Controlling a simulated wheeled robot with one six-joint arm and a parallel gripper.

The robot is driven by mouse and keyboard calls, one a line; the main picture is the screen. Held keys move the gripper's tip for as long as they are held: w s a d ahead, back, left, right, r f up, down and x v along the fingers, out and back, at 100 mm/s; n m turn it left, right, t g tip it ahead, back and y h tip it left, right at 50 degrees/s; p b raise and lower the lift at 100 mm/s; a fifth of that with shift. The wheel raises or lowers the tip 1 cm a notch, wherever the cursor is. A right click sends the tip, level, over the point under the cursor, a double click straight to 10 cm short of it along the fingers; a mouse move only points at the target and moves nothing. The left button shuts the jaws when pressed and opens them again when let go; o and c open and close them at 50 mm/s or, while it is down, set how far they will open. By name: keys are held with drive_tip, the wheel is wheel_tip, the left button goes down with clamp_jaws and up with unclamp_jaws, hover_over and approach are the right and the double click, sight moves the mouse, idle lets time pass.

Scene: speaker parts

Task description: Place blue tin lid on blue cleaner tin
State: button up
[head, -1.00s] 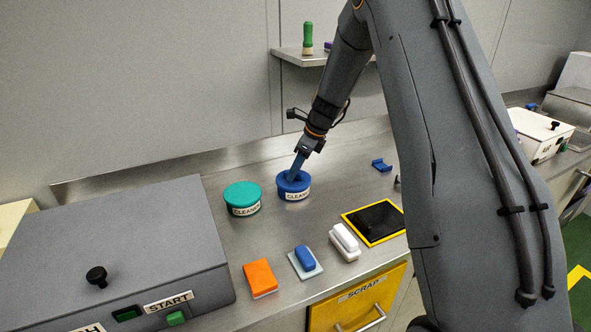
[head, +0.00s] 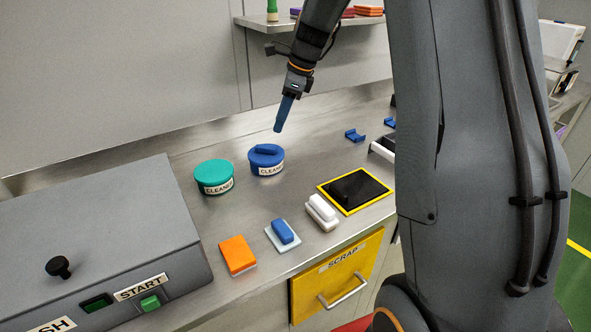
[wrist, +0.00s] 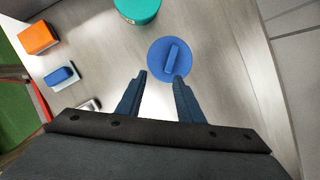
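The blue cleaner tin (head: 267,169) stands upright on the steel counter, with its white label facing front. The blue tin lid (head: 264,151) with a bar handle sits on top of it and looks level. In the wrist view the round blue lid (wrist: 182,68) covers the tin, seen from above with its bar handle in the middle. My gripper (head: 279,129) is above and slightly right of the tin, apart from it, pointing down. In the wrist view its two fingers (wrist: 159,80) are spread with nothing between them.
A teal-lidded cleaner tin (head: 214,177) stands just left. In front lie an orange block (head: 238,253), a blue-and-white block (head: 284,233) and a white block (head: 322,212). A yellow-edged black scrap opening (head: 354,190) is at right. A grey box (head: 95,240) fills the left.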

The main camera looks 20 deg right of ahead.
drive_tip(key=s+a+f+n+h, duration=0.1)
drive_tip(key=s+f+n, duration=0.1)
drive_tip(key=s+n, duration=0.5)
drive_tip(key=s+a+f+n+g+h, duration=0.1)
drive_tip(key=s+f+n, duration=0.2)
drive_tip(key=s+n, duration=0.5)
drive_tip(key=s+a+f+n+h, duration=0.1)
drive_tip(key=s+a+f+n, duration=0.1)
drive_tip(key=s+n, duration=0.6)
drive_tip(key=s+f, duration=0.1)
drive_tip(key=s, duration=0.6)
drive_tip(key=shift+s+f, duration=0.15)
drive_tip(key=shift+s, duration=0.2)
